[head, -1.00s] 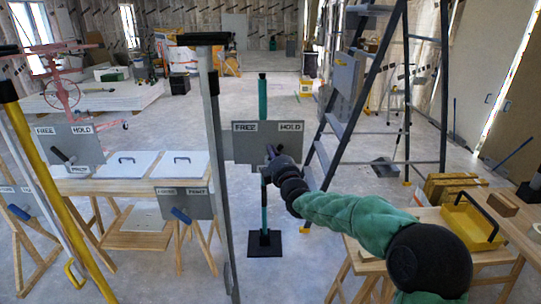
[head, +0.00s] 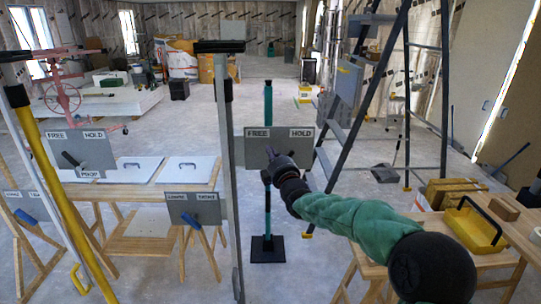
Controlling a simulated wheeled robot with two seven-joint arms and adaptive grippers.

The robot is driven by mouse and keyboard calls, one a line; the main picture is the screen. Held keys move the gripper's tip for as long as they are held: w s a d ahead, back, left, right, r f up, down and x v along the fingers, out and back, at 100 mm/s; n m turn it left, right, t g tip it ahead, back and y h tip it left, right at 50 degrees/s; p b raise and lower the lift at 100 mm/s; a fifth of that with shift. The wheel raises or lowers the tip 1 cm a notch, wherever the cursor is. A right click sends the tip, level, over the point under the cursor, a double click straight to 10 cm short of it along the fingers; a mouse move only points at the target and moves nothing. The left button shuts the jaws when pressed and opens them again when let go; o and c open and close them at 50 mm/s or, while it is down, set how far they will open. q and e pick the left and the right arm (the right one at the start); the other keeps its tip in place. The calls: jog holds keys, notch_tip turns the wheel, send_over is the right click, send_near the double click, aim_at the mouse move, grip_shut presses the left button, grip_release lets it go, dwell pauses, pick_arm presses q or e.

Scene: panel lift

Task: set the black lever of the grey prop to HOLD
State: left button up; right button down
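The grey prop (head: 226,170) is a tall upright pole with a black top, left of centre. Its grey plate (head: 307,147) is marked FREE on the left and HOLD on the right. My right gripper (head: 271,168) is in front of the lower middle of this plate. The black lever is mostly hidden by the gripper; a small dark tip shows just above the fingers, but I cannot tell whether it is lever or finger. I cannot tell the lever's setting or whether the fingers are closed on it. My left gripper is not in view.
A lower plate with a blue lever (head: 186,217) is left of the grey pole. A yellow prop (head: 55,190) with its own FREE/HOLD plate (head: 97,153) leans at left. A teal post (head: 268,225) stands behind. A stepladder (head: 365,105) and a yellow toolbox (head: 467,228) are at right.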

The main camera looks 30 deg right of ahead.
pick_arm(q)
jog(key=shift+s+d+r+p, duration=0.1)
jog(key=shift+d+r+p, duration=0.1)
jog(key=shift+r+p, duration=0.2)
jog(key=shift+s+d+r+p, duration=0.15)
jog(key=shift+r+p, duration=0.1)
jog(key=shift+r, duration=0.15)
pick_arm(e)
jog(key=d+v, duration=0.1)
jog(key=v, duration=0.8)
jog(key=shift+f, duration=0.4)
jog(key=shift+a+f, duration=0.1)
